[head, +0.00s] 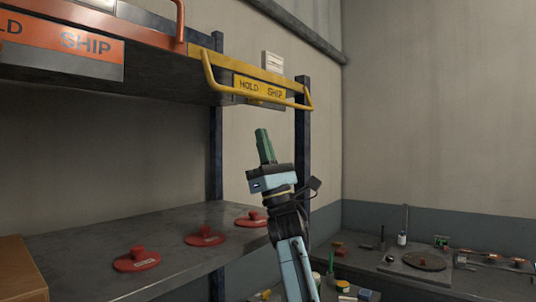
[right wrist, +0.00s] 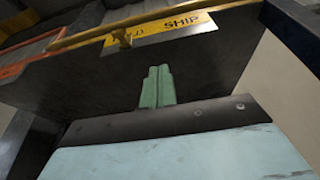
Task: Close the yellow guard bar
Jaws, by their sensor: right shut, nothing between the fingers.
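The yellow guard bar (head: 250,90) runs along the front of the upper shelf's right section, in front of a yellow plate (head: 260,88) reading HOLD and SHIP. In the right wrist view the yellow bar (right wrist: 150,20) crosses the top, with the plate (right wrist: 165,32) behind it. My right gripper (head: 263,133) points up with its green fingers together and empty. It is below the bar and apart from it. In the right wrist view its fingers (right wrist: 157,75) show against the shelf's dark underside. My left gripper is not in view.
An orange bar (head: 180,22) and orange HOLD SHIP plate (head: 75,48) are at the upper left. Red lidded discs (head: 136,259) sit on the lower shelf (head: 110,230). Dark posts (head: 302,130) frame the rack. A bench (head: 420,235) with small items stands at the lower right.

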